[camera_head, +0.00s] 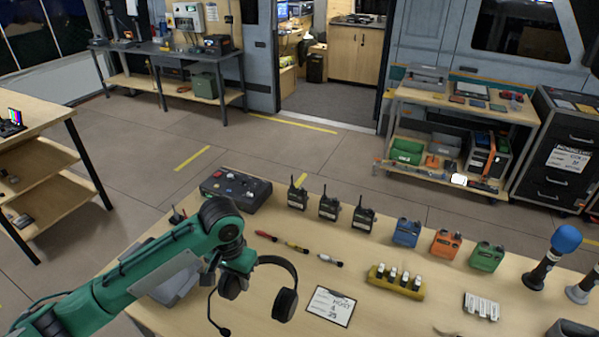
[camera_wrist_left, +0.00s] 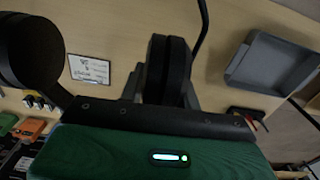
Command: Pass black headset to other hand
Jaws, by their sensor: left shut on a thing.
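The black headset (camera_head: 285,304) hangs from my left gripper (camera_head: 236,268) above the near part of the table, its mic boom pointing down. My left gripper is shut on it, near one ear cup and the headband. In the left wrist view, one ear cup of the headset (camera_wrist_left: 28,52) fills the upper left, and another dark padded part is in the middle; it hides most of the fingers. My right gripper is in neither view.
The wooden table (camera_head: 400,262) holds several radios (camera_head: 329,206), marker pens (camera_head: 297,247), colored packs (camera_head: 446,243) and a white card (camera_head: 329,306). A grey tray (camera_head: 172,283) lies behind my left arm. A blue-topped microphone (camera_head: 566,240) stands at the right.

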